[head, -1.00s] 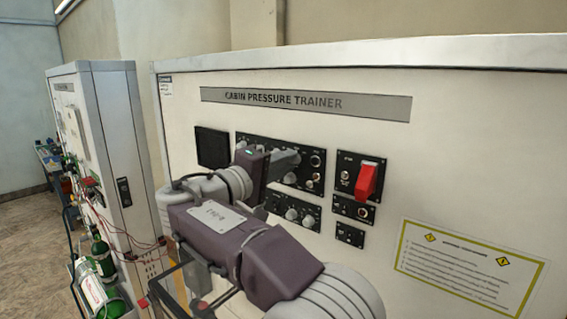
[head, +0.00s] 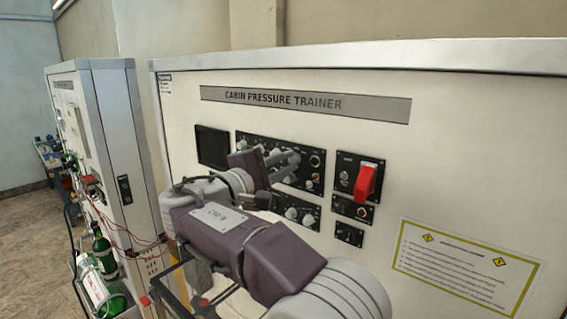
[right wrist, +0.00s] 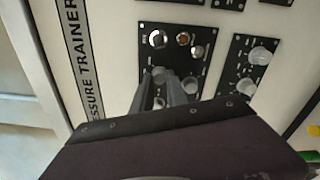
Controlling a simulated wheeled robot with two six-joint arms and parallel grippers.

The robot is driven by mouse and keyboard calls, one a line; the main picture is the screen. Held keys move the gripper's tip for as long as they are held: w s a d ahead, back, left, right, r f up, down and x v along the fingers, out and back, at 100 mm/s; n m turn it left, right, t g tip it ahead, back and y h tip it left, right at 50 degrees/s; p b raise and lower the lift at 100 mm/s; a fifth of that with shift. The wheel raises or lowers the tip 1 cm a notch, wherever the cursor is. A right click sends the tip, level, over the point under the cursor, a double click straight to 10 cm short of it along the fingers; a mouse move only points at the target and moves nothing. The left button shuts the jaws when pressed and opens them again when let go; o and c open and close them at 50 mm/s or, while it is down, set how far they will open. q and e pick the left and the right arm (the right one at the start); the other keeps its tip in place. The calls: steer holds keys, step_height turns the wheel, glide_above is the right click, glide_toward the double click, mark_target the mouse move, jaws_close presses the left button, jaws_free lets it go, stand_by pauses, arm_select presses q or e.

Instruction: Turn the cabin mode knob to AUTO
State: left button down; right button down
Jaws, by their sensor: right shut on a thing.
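The white cabin pressure trainer panel (head: 440,130) fills the right of the head view. Its upper black control plate (head: 250,144) carries several small knobs, with labels too small to read. My right gripper (head: 297,156) reaches this plate with both fingers pointing into it. In the right wrist view my right gripper (right wrist: 160,75) is shut on a grey knob (right wrist: 161,72), seen between the fingertips and partly hidden by them. I cannot read its pointer or the mode labels. My left gripper is not in view.
A red guarded switch (head: 366,181) sits to the right of the gripper. A yellow-bordered placard (head: 465,265) is at lower right.

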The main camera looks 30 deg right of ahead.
steer(key=shift+r, duration=0.1)
steer(key=c, duration=1.5)
jaws_free()
steer(key=shift+o, duration=0.9)
steer(key=shift+d, duration=0.3)
steer(key=b+v, duration=0.2)
steer(key=v, duration=0.7)
